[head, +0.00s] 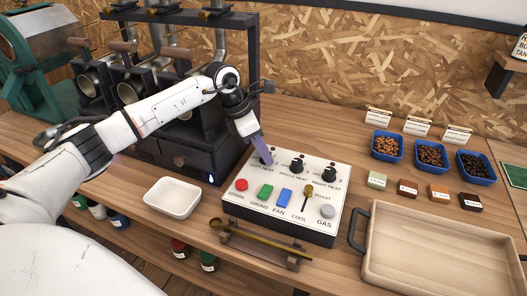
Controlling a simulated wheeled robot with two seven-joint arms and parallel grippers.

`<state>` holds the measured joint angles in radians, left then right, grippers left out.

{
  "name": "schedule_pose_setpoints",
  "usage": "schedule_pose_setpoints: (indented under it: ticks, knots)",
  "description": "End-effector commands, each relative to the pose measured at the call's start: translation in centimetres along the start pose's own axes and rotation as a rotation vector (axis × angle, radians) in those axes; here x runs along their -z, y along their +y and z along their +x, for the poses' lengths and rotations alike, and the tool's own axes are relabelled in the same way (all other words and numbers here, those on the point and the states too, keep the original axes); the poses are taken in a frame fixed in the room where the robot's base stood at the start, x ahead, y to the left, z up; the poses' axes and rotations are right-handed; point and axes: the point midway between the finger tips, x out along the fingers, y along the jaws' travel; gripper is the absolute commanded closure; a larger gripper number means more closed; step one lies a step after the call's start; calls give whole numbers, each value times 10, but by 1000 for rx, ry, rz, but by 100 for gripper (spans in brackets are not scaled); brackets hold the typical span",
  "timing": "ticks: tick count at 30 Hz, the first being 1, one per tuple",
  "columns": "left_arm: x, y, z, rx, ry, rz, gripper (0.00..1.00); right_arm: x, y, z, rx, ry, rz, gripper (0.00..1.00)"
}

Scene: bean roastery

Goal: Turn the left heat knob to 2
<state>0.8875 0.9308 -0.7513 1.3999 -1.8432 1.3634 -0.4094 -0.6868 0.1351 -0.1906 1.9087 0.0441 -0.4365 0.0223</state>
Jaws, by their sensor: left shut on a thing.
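The white control box (285,228) stands on the wooden bench in the middle of the head view. My left gripper (264,157) points down onto its back left corner, at the label LEFT HEAT. It is shut on the left heat knob, which the fingers mostly hide, so its setting cannot be read. The middle heat knob (297,166) and the right heat knob (329,174) are black and stand free to the right. My right gripper is not in view.
A white dish (172,198), a brass scoop (262,241) and a wooden tray (440,262) surround the box. The roaster stands behind left.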

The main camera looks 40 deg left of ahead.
Motion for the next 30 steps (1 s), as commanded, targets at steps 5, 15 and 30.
schedule_pose_setpoints:
  ticks: [5,15,30]
  knots:
    - [0,0,0,3,-1,5,94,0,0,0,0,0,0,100]
    - [0,0,0,2,-1,4,54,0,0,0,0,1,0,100]
    - [0,1,-28,-3,-2,4,54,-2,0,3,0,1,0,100]
